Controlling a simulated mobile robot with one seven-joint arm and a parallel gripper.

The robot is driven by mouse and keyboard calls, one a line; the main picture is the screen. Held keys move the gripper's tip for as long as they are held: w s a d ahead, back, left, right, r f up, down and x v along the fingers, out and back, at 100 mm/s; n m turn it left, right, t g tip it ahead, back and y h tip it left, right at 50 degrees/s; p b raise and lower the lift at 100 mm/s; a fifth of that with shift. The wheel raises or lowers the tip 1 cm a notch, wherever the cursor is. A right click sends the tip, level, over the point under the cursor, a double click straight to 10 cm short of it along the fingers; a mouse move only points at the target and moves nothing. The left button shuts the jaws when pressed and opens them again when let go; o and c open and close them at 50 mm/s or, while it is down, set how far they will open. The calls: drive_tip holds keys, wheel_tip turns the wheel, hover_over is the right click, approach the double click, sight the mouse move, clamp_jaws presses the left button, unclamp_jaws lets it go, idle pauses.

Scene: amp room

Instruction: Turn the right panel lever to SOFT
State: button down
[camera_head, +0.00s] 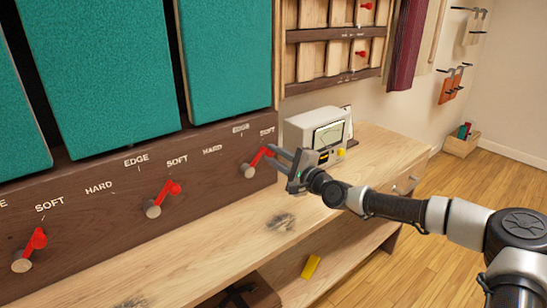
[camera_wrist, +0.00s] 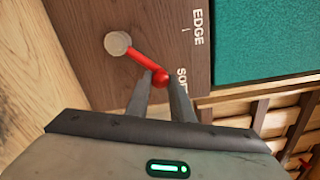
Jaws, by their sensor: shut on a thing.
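The right panel lever (camera_head: 257,160) is a red arm on a round pale pivot, set on the dark wood rail (camera_head: 100,215). It slants up and right from the pivot, toward the SOFT label (camera_head: 267,131). In the wrist view the lever (camera_wrist: 138,58) ends in a red ball between the fingers. My gripper (camera_head: 272,155) is shut on that ball end; it also shows in the wrist view (camera_wrist: 162,84). There the EDGE label (camera_wrist: 197,27) is clear, while a finger partly hides SOFT. I cannot see a SOFT tick mark.
Two more red levers, middle (camera_head: 164,196) and left (camera_head: 31,249), sit along the rail below teal panels (camera_head: 95,70). A pale device with a screen (camera_head: 318,130) stands on the wooden bench (camera_head: 215,250), close behind my gripper. A yellow object (camera_head: 311,267) lies lower down.

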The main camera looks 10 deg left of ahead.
drive_tip(key=shift+f, duration=0.1)
drive_tip(key=c, duration=1.5)
unclamp_jaws()
drive_tip(key=shift+c, duration=0.2)
drive_tip(key=shift+d, duration=0.1)
drive_tip(key=p+v, duration=0.1)
drive_tip(key=v, duration=1.6)
drive_tip(key=shift+s+p, duration=0.2)
drive_tip(key=shift+p, duration=0.1)
